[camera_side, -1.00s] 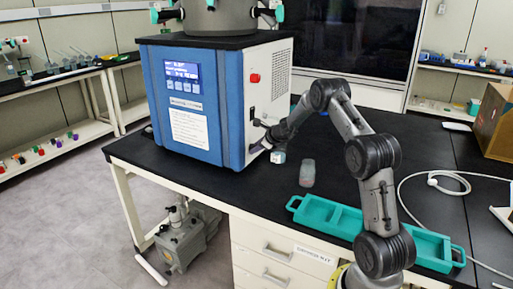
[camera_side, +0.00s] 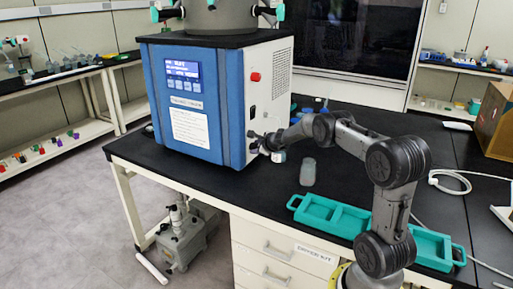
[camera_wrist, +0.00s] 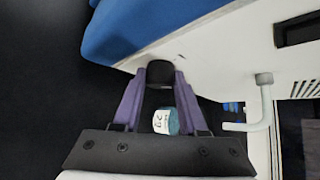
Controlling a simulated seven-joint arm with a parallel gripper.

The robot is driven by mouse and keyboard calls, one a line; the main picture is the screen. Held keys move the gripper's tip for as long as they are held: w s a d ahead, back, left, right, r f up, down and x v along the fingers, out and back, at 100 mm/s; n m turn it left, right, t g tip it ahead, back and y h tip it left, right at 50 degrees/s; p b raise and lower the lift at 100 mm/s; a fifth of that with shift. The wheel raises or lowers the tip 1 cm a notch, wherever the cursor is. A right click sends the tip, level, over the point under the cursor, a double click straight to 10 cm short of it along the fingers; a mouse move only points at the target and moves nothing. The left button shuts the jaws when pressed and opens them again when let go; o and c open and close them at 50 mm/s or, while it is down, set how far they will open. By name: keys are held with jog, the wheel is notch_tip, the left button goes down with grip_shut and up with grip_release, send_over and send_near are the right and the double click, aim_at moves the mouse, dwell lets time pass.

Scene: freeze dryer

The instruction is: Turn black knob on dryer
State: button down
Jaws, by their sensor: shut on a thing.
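The freeze dryer (camera_side: 180,85) is a blue and white box standing on the black bench. The black knob (camera_wrist: 160,73) is on the dryer's white side panel, low and close to the blue front. In the wrist view, my gripper (camera_wrist: 160,85) has its two purple-grey fingers on either side of the knob, shut on it. In the side view, my gripper (camera_side: 262,143) reaches the lower side panel from the right, and the knob is too small and covered there to make out clearly.
A small labelled jar (camera_wrist: 166,121) is below the gripper, also on the bench in the side view (camera_side: 278,156). A clear container (camera_side: 308,172) stands to its right. A teal tray (camera_side: 335,212) lies in front. A pale bent pipe (camera_wrist: 262,110) sticks out of the panel.

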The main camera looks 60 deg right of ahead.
jog(key=shift+w+r, duration=0.1)
dwell(0.4)
jog(key=shift+c, duration=2.2)
grip_release()
jog(key=v, duration=1.4)
